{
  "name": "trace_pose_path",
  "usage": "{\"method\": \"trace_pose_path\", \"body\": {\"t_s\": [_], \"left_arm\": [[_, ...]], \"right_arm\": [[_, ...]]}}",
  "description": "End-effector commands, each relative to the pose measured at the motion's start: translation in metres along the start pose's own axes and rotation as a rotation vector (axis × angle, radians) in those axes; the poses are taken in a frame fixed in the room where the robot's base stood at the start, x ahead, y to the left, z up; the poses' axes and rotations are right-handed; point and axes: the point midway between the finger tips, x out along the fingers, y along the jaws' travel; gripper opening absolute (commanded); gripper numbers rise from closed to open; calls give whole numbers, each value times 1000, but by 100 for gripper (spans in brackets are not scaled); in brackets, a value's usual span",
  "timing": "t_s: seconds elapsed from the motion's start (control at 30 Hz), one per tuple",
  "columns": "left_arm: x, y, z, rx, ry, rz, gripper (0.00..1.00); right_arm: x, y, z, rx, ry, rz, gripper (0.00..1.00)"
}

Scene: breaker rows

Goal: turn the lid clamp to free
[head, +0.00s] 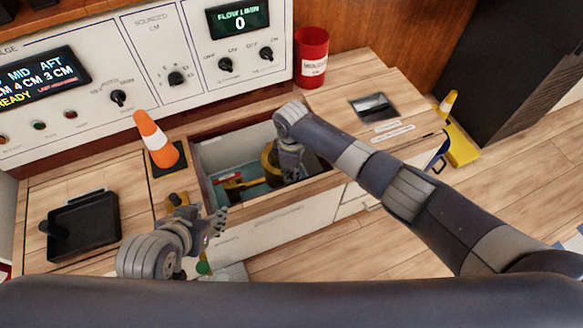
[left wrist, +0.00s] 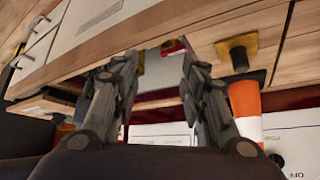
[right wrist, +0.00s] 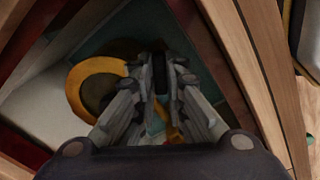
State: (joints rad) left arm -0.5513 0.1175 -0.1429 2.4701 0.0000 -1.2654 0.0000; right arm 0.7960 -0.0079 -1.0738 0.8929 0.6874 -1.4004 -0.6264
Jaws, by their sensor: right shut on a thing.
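A small brass-yellow clamp with a dark knob (head: 178,199) sits on the wooden edge left of the open well; it also shows in the left wrist view (left wrist: 238,50). My left gripper (head: 217,217) is open and empty, just right of the clamp and in front of the well, apart from the clamp. My right gripper (head: 289,168) reaches down into the well, beside a round yellow thing (head: 268,160). In the right wrist view its fingers (right wrist: 162,80) are closed on a dark piece next to the yellow ring (right wrist: 90,85); the fingers hide most of that piece.
The open well (head: 215,160) also holds a red part (head: 230,181). An orange-white cone (head: 155,137) stands behind the clamp. A black tray (head: 82,226) lies at left, a red can (head: 311,60) at the back. My right arm crosses over the right worktop.

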Motion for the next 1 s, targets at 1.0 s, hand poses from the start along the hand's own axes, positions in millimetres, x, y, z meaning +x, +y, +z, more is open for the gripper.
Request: {"method": "trace_pose_path", "body": {"t_s": [1.0], "left_arm": [[22, -6, 92, -8, -373, -9, 40]], "right_arm": [[-1, -2, -1, 765, -2, -5, 0]]}}
